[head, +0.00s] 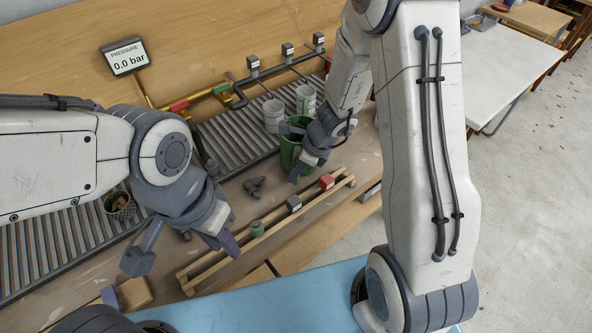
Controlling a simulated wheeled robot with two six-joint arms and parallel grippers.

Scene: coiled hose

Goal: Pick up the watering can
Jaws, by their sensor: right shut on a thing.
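The green watering can (288,150) stands at the far side of the bench, partly hidden behind my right gripper. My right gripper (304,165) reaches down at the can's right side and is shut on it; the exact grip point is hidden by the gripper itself. I cannot tell whether the can is off the bench. My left gripper (224,244) hangs over the front of the bench, left of the can and apart from it. Its fingers overlap in this view, so its opening does not show.
Two pale cups (273,115) stand behind the can. A dark fitting (254,187) lies on the bench. A wooden rack (273,222) along the front holds a green piece, a grey block and a red block (327,181). Pipes and a pressure display (125,57) are at the back.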

